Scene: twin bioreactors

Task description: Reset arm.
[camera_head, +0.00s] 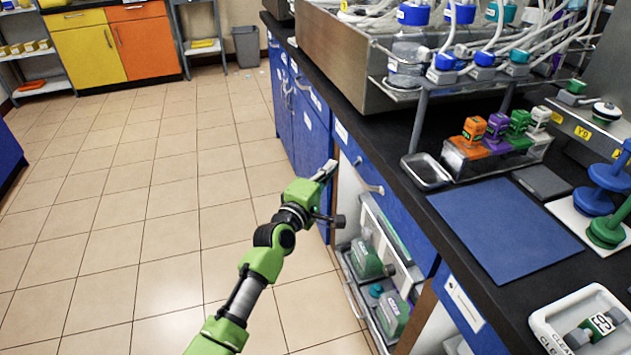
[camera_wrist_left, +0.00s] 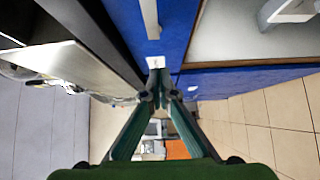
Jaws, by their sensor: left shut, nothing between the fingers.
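My left arm, green and black, reaches up from the bottom of the head view. Its gripper (camera_head: 325,171) is in front of the blue cabinet fronts, beside the black bench's edge. In the left wrist view the gripper's two dark green fingers (camera_wrist_left: 158,78) converge at their tips, shut with nothing between them. A blue panel with a pale handle lies beyond the tips in that view. I cannot tell whether the fingertips touch the cabinet. My right gripper is not in view.
The black bench (camera_head: 403,205) carries a metal tray (camera_head: 426,171), a rack of coloured bottles (camera_head: 497,152), a blue mat (camera_head: 505,229) and a white tray (camera_head: 541,318). An opened lower compartment holds green-labelled containers (camera_head: 367,262). Tiled floor (camera_head: 130,220) at left is clear.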

